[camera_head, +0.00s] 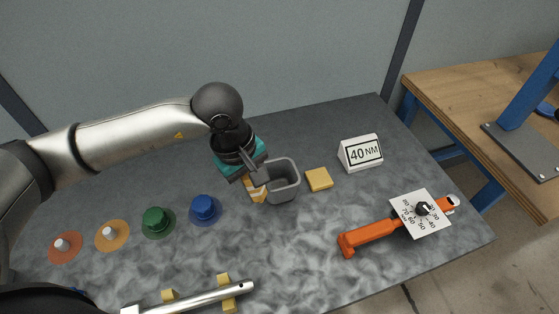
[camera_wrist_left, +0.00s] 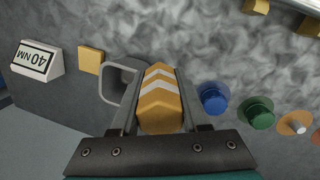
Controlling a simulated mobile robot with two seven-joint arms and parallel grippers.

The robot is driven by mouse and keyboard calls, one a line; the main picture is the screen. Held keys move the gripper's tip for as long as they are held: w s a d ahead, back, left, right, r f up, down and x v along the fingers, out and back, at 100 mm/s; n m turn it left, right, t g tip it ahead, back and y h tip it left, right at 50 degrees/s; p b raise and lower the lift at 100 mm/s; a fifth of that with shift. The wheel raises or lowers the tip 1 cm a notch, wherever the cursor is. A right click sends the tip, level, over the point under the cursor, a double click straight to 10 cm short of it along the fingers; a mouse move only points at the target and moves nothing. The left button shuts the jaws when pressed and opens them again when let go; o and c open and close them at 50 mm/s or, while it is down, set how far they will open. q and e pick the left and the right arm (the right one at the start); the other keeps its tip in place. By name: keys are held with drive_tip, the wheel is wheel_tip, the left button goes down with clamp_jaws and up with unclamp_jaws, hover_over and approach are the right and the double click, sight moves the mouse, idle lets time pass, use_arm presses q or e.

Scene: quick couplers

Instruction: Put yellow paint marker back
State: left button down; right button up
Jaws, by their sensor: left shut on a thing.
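The yellow paint marker (camera_wrist_left: 160,98), a chunky yellow body with white chevron stripes, sits between the two fingers of my left gripper (camera_wrist_left: 158,88) in the left wrist view. In the head view my left gripper (camera_head: 256,180) points down, and part of the marker (camera_head: 256,194) shows under it. A grey open cup (camera_head: 284,181) stands right beside the gripper, to its right. It also shows in the left wrist view (camera_wrist_left: 109,82), partly hidden by a finger. The marker is beside the cup, not inside it. Its height above the table is unclear. My right gripper is out of view.
A flat yellow block (camera_head: 319,180) and a "40 NM" sign (camera_head: 360,153) stand right of the cup. An orange tool (camera_head: 370,235) with a dial card lies farther right. Several coloured couplers, including a blue one (camera_head: 205,208), line the left. A metal bar (camera_head: 195,297) lies in front.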

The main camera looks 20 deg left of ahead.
use_arm(q)
drive_tip(key=shift+w+d+r+n, duration=0.1)
drive_tip(key=shift+w+r+n, duration=0.35)
drive_tip(key=shift+n, duration=0.55)
drive_tip(key=w+d+r+n+y, duration=0.1)
drive_tip(key=w+r+n, duration=0.3)
drive_tip(key=n, duration=0.8)
drive_tip(key=w+r+n, duration=0.4)
drive_tip(key=r+n, duration=0.3)
drive_tip(key=n, duration=0.5)
drive_tip(key=shift+w+d+g+y+p, duration=0.25)
drive_tip(key=shift+d+g+y+p, duration=0.05)
drive_tip(key=shift+d+g+y, duration=0.1)
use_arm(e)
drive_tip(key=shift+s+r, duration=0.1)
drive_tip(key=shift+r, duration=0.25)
use_arm(q)
drive_tip(key=shift+f, duration=0.1)
wheel_tip(320, 180, down, 20)
drive_tip(key=shift+r+b, duration=0.15)
drive_tip(key=shift+b, duration=0.75)
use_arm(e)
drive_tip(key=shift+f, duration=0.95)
